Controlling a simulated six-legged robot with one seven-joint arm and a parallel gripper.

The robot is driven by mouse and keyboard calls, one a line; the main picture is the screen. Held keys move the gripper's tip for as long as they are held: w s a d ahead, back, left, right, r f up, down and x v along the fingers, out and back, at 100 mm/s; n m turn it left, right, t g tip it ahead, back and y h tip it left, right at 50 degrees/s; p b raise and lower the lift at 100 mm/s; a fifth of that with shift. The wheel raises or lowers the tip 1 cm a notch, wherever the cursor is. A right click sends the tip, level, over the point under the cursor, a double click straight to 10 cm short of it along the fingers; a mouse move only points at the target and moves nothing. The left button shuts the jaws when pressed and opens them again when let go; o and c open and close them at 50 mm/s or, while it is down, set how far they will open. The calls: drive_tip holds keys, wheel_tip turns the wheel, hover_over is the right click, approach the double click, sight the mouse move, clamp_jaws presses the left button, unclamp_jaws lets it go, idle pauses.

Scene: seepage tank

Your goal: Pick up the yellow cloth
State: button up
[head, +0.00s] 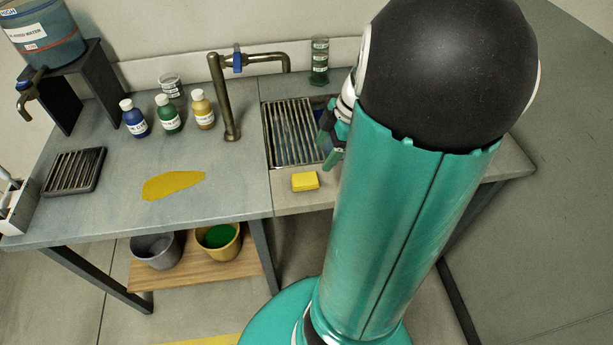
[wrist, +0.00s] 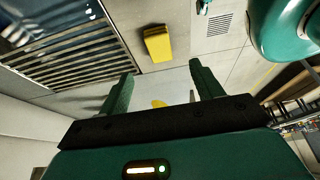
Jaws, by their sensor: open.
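The yellow cloth (head: 173,186) lies flat on the grey bench top, left of the sink, in the head view. In the wrist view only a small yellow patch, likely the cloth (wrist: 158,103), shows beyond the open fingers above the gripper body. My gripper (wrist: 160,72) is open with nothing between its fingers. In the head view my gripper (head: 333,145) is over the right part of the sink, well to the right of the cloth and apart from it; my arm partly hides it.
A yellow sponge (head: 305,181) lies in front of the grated sink (head: 292,135). A brass tap (head: 228,100) and several bottles, including a blue-labelled one (head: 134,119), stand behind the cloth. A black grate tray (head: 74,171) is at left. The bench around the cloth is clear.

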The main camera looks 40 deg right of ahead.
hover_over(306, 178)
drive_tip(key=s+d, duration=0.1)
drive_tip(key=s, duration=0.1)
drive_tip(key=f, duration=0.5)
drive_tip(key=shift+w+d+f, duration=0.15)
drive_tip(key=shift+w+d, duration=0.05)
drive_tip(key=shift+w, duration=0.05)
drive_tip(key=x, duration=0.4)
drive_tip(key=shift+w+f, duration=0.2)
drive_tip(key=shift+f, duration=0.2)
drive_tip(key=c, duration=1)
drive_tip(key=shift+c, duration=0.2)
drive_tip(key=shift+r, duration=0.1)
